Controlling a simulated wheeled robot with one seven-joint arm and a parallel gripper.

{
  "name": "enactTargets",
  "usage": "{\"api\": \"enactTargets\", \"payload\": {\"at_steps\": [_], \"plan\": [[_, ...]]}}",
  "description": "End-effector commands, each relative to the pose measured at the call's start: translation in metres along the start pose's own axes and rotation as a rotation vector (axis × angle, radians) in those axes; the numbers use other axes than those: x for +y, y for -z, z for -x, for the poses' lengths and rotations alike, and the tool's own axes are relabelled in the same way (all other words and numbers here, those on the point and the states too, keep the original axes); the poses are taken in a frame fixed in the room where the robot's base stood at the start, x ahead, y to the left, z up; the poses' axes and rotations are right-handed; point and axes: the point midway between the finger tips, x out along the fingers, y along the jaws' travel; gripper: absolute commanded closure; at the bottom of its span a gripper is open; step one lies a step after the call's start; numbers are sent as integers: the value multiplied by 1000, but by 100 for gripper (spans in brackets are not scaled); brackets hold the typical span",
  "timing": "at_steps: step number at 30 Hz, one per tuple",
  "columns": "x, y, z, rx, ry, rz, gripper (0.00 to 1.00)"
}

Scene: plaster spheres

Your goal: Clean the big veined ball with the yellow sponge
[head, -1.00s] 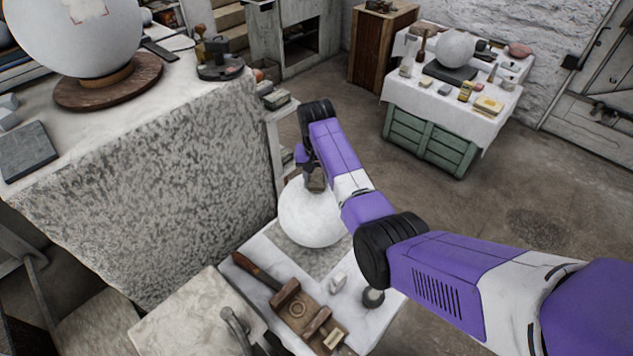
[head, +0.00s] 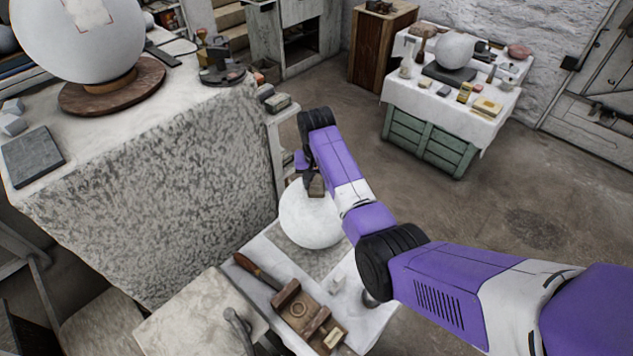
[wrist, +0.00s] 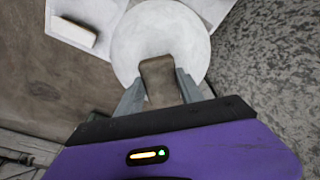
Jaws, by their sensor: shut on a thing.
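My gripper (head: 312,184) is shut on a dull brown block (wrist: 159,80), perhaps a sponge; its colour is not clearly yellow. The block is over the upper part of a white ball (head: 309,218), which fills the upper middle of the wrist view (wrist: 188,35). Whether the block touches the ball is unclear. A much larger pale ball (head: 80,45) with a reddish outlined patch stands at the upper left on a round wooden base (head: 110,92). A greyish ball (head: 455,52) sits on the far table. I cannot make out veins clearly on any ball.
A yellowish block (head: 487,106) lies on the far cloth-covered table (head: 455,118). A wooden tool (head: 305,310) and a small white block (wrist: 74,32) lie near the white ball. A tall speckled stone block (head: 160,190) stands close on the left. Floor is open at right.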

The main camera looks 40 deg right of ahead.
Motion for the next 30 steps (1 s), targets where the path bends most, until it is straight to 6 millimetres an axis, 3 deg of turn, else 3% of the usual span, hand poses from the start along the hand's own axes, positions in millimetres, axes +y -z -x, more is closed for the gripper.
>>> {"api": "enactTargets", "payload": {"at_steps": [7,30], "plan": [[0,16,-7,-79,-1,-2,100],[-2,42,-13,-220,-5,-1,100]]}}
